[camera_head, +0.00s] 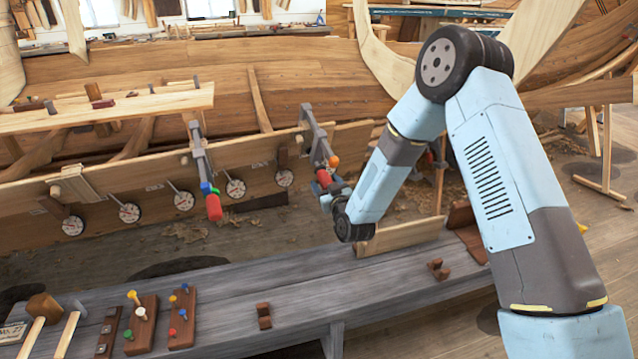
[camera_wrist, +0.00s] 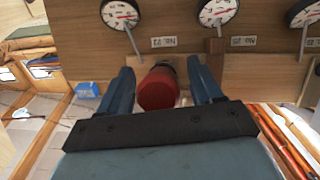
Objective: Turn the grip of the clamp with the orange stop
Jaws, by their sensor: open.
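The clamp with the orange stop (camera_head: 333,161) hangs on the plank edge of the hull. Its grey bar (camera_head: 313,130) slants down to a red grip (camera_head: 323,178), partly hidden by my gripper. My gripper (camera_head: 331,194) is at the lower end of this clamp. In the wrist view a red grip (camera_wrist: 158,90) with a dark collar lies between the two fingers of my gripper (camera_wrist: 161,68). The fingers are spread on both sides with visible gaps, so it is open around the grip. The orange stop does not show in the wrist view.
Another clamp (camera_head: 200,160) with blue and green stops and a red grip hangs to the left. Dial gauges (camera_head: 236,188) line the plank; some show in the wrist view (camera_wrist: 218,12). The grey bench (camera_head: 230,295) below holds mallets and peg boards. My arm hides part of the right side.

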